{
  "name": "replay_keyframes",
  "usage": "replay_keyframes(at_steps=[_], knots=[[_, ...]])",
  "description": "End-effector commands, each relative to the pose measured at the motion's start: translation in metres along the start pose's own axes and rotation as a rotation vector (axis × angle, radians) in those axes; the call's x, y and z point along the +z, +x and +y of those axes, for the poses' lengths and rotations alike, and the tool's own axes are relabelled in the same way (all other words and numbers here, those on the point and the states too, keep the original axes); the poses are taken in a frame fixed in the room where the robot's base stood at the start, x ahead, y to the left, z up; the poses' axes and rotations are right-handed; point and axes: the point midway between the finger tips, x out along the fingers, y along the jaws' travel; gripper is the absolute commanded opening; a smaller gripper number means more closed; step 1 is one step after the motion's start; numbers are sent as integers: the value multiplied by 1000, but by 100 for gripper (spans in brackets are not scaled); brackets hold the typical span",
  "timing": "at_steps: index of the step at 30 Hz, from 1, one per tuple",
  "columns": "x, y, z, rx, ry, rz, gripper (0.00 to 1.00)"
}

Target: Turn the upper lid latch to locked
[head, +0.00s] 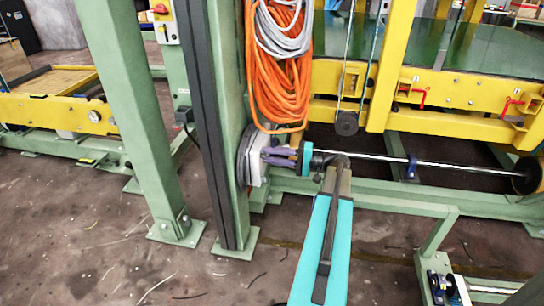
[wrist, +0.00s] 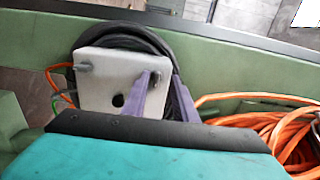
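A pale grey box (wrist: 108,82) is mounted on the green post, and its side shows in the head view (head: 256,170). The wrist view is turned sideways, with its right toward the upper side. The upper lid latch (wrist: 154,78) is a small dark grey knob at the box's right edge there. A second latch (wrist: 84,70) sits at the left edge. My gripper (wrist: 160,76) has two purple fingers, apart, one on each side of the upper latch. Contact cannot be told. In the head view my gripper (head: 266,156) reaches the box, hiding its lid.
Black cable (wrist: 140,42) is coiled behind the box. Orange hose (head: 275,75) hangs just above the box on the post. A green slanted leg (head: 145,110) stands to the left. A metal shaft (head: 430,163) runs to the right behind my arm. The floor in front is open.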

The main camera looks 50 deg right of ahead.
Motion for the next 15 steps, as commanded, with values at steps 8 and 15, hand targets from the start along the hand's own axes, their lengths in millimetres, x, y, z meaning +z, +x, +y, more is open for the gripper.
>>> replay_keyframes(at_steps=[8, 15], knots=[[-2, 1, -38, -5, -4, 3, 26], [27, -7, -39, -7, -5, -1, 28]])
